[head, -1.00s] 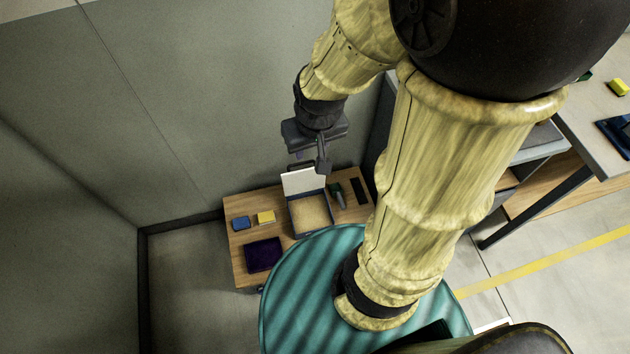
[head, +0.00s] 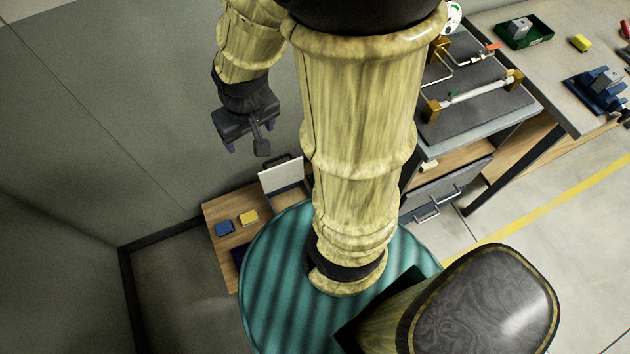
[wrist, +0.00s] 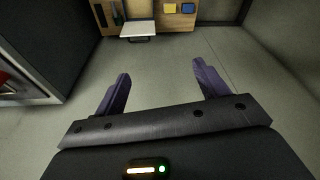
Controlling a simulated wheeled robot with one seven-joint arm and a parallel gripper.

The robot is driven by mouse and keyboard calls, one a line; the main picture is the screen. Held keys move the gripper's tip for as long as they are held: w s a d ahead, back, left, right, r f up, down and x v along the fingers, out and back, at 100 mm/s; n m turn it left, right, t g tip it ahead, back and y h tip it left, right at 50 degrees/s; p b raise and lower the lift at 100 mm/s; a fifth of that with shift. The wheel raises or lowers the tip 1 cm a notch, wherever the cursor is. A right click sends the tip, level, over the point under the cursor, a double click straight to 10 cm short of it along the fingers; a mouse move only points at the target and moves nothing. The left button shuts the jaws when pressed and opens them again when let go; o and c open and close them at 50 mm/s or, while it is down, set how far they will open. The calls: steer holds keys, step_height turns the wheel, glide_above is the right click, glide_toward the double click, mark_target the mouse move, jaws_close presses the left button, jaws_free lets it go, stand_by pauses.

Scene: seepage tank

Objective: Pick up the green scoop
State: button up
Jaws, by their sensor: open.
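The green scoop is hidden in the head view, where my arm covers that part of the low wooden table (head: 213,212). In the wrist view a small dark shape, probably the green scoop (wrist: 117,14), lies at the top edge beside an open-lidded box (wrist: 139,28); it is too small to be sure. The box with its raised white lid (head: 281,176) also shows in the head view. My gripper (head: 250,136) is open and empty, high above and away from the table. Its two purple fingers also show in the wrist view (wrist: 160,74) with bare floor between them.
A blue block (head: 225,228) and a yellow block (head: 248,217) lie on the wooden table. A wall stands behind and left of it. At right are a grey bench with rods and brass blocks (head: 433,109), drawers (head: 436,203) and a worktable with a green tray (head: 525,33).

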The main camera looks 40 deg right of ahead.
steer(key=o, duration=0.5)
steer(key=w+d+f+m+b, duration=0.1)
steer(key=f+b, duration=0.1)
steer(key=f, duration=0.1)
steer(key=w+d+f+m+b, duration=0.1)
steer(key=f+b, duration=0.1)
steer(key=w+d+f+m+b, duration=0.1)
steer(key=f, duration=0.2)
steer(key=shift+w+d+f+g+b, duration=0.1)
steer(key=shift+d+f+g+b, duration=0.1)
steer(key=shift+f+g+b, duration=0.15)
steer(key=w+d+f+m+b, duration=0.1)
steer(key=d+f+m+b, duration=0.4)
steer(key=f, duration=0.9)
steer(key=w+d+f+m+g+y+b, duration=0.1)
steer(key=d+f+m+b, duration=0.5)
steer(key=d+f+b, duration=0.5)
steer(key=w+d+f+m+b, duration=0.1)
steer(key=d+f+m+b, duration=0.5)
steer(key=f, duration=1.3)
steer(key=shift+d+f+g+b, duration=0.2)
steer(key=shift+d+b, duration=0.75)
steer(key=shift+b, duration=1.45)
